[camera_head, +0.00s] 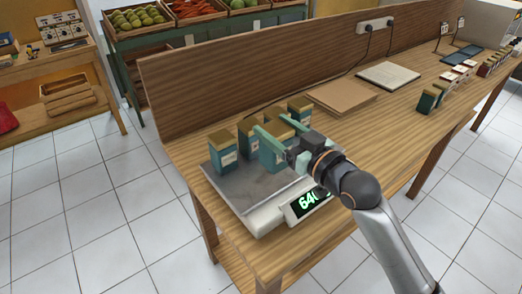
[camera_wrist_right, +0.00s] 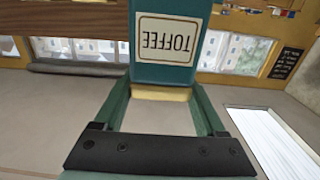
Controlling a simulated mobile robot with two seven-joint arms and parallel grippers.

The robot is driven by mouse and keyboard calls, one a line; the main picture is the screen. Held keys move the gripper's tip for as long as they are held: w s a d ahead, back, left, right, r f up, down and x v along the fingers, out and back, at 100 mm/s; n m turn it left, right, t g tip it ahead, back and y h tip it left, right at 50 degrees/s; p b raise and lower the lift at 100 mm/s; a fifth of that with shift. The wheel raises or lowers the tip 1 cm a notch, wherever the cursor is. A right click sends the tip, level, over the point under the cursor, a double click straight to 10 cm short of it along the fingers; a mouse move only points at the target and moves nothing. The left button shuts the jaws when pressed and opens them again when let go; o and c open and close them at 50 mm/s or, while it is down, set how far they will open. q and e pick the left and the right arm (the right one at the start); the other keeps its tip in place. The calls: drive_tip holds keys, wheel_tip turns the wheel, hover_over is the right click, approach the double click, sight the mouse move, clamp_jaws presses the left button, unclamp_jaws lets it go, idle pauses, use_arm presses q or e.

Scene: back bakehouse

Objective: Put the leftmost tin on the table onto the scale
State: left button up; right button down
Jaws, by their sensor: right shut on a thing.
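My right gripper (camera_head: 270,124) is shut on a teal tin (camera_head: 270,157) with a gold lid, over the scale's metal plate. The right wrist view shows this tin (camera_wrist_right: 165,72) between the fingers (camera_wrist_right: 162,98), its label reading TOFFEE upside down. I cannot tell whether its base touches the plate. The scale (camera_head: 238,192) stands at the table's near left end. Its lit display (camera_head: 308,201) starts with 64; my wrist hides the rest. Similar tins stand on the plate: one at left (camera_head: 222,153), one behind (camera_head: 248,136), one at back right (camera_head: 301,108). My left gripper is not in view.
Brown boards (camera_head: 342,96) and a pale slab (camera_head: 388,75) lie behind. Small boxes (camera_head: 465,66) line the far right. A wooden back panel (camera_head: 240,75) borders the table.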

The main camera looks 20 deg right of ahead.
sight(262, 152)
drive_tip(key=f, duration=0.1)
drive_tip(key=w+a+f, duration=0.2)
drive_tip(key=shift+a+f, duration=0.15)
drive_tip(key=shift+f, duration=0.2)
drive_tip(key=shift+w+a+f, duration=0.1)
drive_tip(key=shift+a+f, duration=0.1)
drive_tip(key=shift+f, duration=1.65)
drive_tip(key=shift+f, duration=0.15)
unclamp_jaws()
drive_tip(key=b+v, duration=0.1)
drive_tip(key=v, duration=1.1)
